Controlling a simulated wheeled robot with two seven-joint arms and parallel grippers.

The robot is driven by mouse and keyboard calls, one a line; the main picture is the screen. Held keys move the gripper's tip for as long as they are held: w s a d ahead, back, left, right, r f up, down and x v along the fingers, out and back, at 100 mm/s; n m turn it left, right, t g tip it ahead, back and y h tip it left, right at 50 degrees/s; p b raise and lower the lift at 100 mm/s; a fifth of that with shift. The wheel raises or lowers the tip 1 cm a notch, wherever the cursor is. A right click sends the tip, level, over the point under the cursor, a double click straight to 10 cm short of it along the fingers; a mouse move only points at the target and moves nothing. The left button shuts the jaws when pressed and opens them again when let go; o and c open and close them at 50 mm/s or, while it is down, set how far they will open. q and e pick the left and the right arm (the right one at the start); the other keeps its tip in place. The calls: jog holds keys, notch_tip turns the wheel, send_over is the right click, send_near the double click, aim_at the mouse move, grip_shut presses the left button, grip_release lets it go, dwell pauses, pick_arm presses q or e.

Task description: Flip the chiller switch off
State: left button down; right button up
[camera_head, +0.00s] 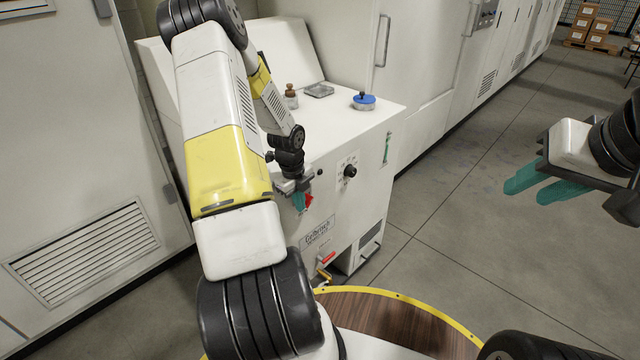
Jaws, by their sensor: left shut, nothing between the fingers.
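The chiller appears to be the white cabinet (345,225) with a label on its front, left of centre. A black rotary knob (350,171) sits on a pale marked plate on its front. A small red part (309,202), possibly a switch, shows left of the knob, partly hidden by my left gripper. My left gripper (301,205) is shut with its teal fingertips at the cabinet front, right beside the red part. I cannot tell whether they touch it. My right gripper (524,192) is open and empty, in the air over the floor at the right.
A blue-lidded item (364,101), a small brown-topped bottle (291,96) and a grey tray (319,90) are on the cabinet top. Red and yellow valve handles (325,266) stick out low on its front. Floor to the right is clear. Stacked boxes (588,25) stand far back.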

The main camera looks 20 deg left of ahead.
pick_arm(q)
jog(key=shift+s+f, duration=0.15)
jog(key=shift+f, duration=0.3)
dwell(0.3)
dwell(1.2)
